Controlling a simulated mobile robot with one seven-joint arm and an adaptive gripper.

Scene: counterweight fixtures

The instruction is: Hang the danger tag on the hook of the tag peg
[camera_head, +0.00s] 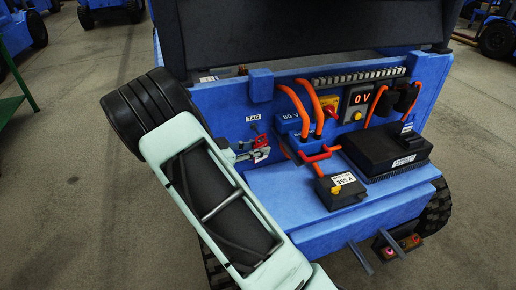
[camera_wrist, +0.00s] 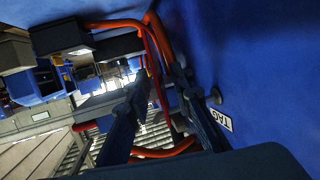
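The danger tag (camera_head: 262,142), small, red and white, is at the tip of my gripper (camera_head: 250,152) in the head view, in front of the blue panel. In the wrist view my gripper's two dark fingers (camera_wrist: 162,78) close in on a thin red strip, which looks like the tag seen nearly edge-on. The tag peg (camera_head: 255,129) is a small dark stub under the white TAG label (camera_head: 252,118), just above the tag. In the wrist view the peg (camera_wrist: 216,96) stands beside the fingers, apart from them. Its hook shape is too small to make out.
Orange cables (camera_head: 302,105) and a red-yellow switch (camera_head: 329,108) are right of the peg. A black box (camera_head: 388,148) and a 350 A block (camera_head: 340,188) sit on the blue deck.

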